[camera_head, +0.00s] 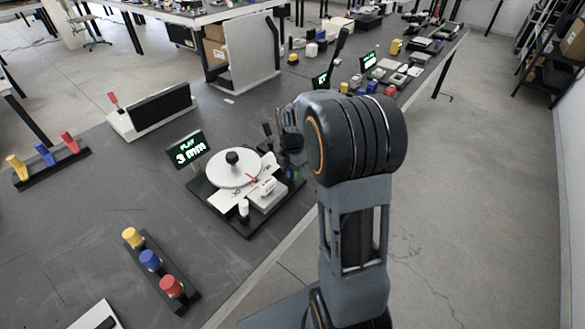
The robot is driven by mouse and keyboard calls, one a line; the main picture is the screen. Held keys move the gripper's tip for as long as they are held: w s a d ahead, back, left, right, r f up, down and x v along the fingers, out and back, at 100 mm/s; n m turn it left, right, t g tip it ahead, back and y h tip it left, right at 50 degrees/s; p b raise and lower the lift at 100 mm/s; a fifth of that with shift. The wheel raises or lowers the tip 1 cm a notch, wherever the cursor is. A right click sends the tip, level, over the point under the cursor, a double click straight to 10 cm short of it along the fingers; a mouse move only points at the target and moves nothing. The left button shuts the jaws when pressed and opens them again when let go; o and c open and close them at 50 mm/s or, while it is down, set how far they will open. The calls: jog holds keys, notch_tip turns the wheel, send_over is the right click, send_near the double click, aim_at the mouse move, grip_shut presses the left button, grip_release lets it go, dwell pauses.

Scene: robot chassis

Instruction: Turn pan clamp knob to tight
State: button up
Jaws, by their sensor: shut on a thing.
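The pan device stands on a dark base plate (244,226) on the table. It has a round white disc (221,169) with a black knob (232,157) on top, a red pointer (252,178) and a white-topped post (243,206). A display (187,149) behind it reads "PLAY 3 mm". My gripper (277,152) is at the device's right rear side, shut on the pan clamp knob. The fingers and the held knob are small, dark and mostly hidden by my wrist, so the knob's angle cannot be told.
A strip with yellow, blue and red knobs (151,261) lies in front, a similar strip (49,164) far left. A white-based dark panel (160,107) stands behind. More devices line the table beyond my arm. The table's right edge runs close beside the device.

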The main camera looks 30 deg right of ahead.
jog(key=m+p, duration=0.1)
jog(key=m, duration=0.3)
jog(key=shift+r, duration=0.1)
jog(key=m, duration=0.3)
jog(key=shift+w+m+p, duration=0.1)
jog(key=shift+m+p, duration=0.25)
jog(key=shift+m, duration=0.05)
jog(key=m, duration=0.4)
jog(key=shift+m+p, duration=0.3)
jog(key=shift+p, duration=0.05)
jog(key=m, duration=0.3)
jog(key=shift+m, duration=0.3)
jog(key=m+p, duration=0.1)
jog(key=m, duration=0.5)
jog(key=shift+r, duration=0.1)
jog(key=m, duration=0.6)
jog(key=shift+w+m, duration=0.1)
jog(key=shift+m, duration=0.3)
jog(key=shift+p, duration=0.3)
jog(key=o, duration=0.9)
